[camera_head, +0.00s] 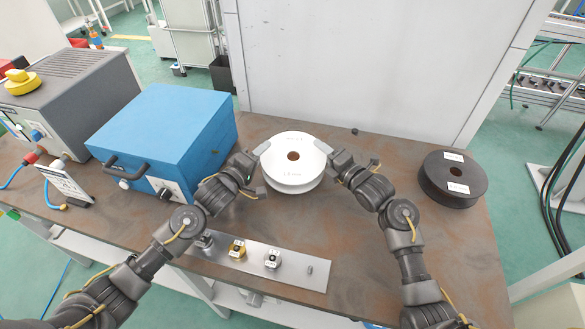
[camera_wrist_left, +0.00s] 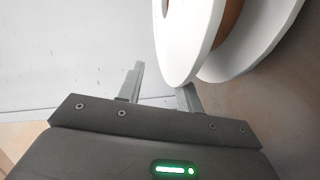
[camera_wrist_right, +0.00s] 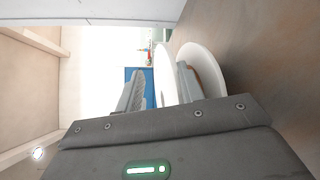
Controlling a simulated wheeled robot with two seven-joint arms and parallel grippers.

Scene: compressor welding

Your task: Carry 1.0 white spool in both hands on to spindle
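The white spool (camera_head: 293,172) lies flat on the brown table, its round face up and its dark centre hole showing. My left gripper (camera_head: 262,150) is at its left rim and my right gripper (camera_head: 324,147) at its right rim. In the left wrist view the spool (camera_wrist_left: 190,35) has its near flange by the spread fingers, one finger partly hidden behind it. In the right wrist view the spool (camera_wrist_right: 205,70) has its upper flange between the spread fingers, one finger reaching between the flanges. I see gaps at the fingers. I cannot pick out the spindle.
A blue box (camera_head: 160,135) with a black handle stands left of the spool. A black spool (camera_head: 452,180) lies at the right. A metal plate (camera_head: 295,275) with small fixtures is in front. A white panel (camera_head: 370,60) rises behind. The table between white and black spools is mostly clear.

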